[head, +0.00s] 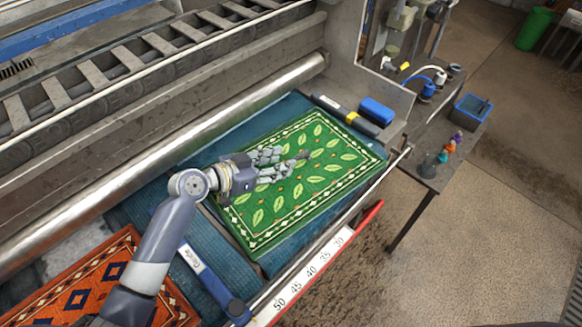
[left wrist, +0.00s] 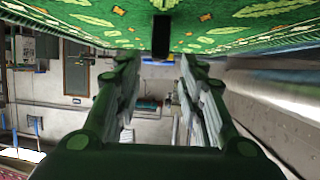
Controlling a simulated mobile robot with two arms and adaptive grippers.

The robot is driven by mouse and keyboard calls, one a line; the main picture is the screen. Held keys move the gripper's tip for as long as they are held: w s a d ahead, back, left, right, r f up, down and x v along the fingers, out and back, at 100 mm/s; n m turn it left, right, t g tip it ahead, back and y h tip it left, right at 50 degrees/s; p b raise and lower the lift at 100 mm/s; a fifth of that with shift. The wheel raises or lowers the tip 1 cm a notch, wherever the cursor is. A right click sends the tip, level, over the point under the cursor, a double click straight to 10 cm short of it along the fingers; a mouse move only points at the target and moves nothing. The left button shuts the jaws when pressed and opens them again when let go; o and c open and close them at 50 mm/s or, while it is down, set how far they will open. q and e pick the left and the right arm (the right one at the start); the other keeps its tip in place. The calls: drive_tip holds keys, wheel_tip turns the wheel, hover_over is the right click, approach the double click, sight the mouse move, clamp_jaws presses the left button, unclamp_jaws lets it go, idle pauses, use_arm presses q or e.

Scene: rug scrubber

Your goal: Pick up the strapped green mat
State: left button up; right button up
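The green mat (head: 335,180), with a leaf pattern and a pale border, lies flat on the blue bed of the machine in the head view. It also fills the top of the left wrist view (left wrist: 240,20). My left gripper (head: 288,163) is over the mat's middle-left part, fingers pointing right. In the left wrist view its fingers (left wrist: 162,85) stand apart with nothing between them. A short dark piece (left wrist: 162,35) shows against the mat there; I cannot tell if it is the strap. Whether the fingers touch the mat is unclear. My right gripper is not in view.
An orange patterned rug (head: 85,285) lies at lower left. A blue box (head: 376,111) and a dark bar (head: 345,113) lie beyond the mat. A metal roller (head: 150,165) runs along the back, and a numbered white rail (head: 310,272) along the front. A side table with bottles (head: 442,157) stands right.

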use_arm(q)
drive_tip(key=p+x, duration=0.1)
drive_tip(key=x, duration=0.3)
drive_tip(key=shift+s+f+p, duration=0.1)
drive_tip(key=shift+s+p, duration=0.05)
drive_tip(key=shift+p, duration=0.15)
drive_tip(key=shift+d+f, duration=0.2)
drive_tip(key=shift+d, duration=0.05)
drive_tip(key=shift+w+d+f, duration=0.1)
drive_tip(key=shift+w+d, duration=0.05)
drive_tip(key=shift+w, duration=0.15)
clamp_jaws()
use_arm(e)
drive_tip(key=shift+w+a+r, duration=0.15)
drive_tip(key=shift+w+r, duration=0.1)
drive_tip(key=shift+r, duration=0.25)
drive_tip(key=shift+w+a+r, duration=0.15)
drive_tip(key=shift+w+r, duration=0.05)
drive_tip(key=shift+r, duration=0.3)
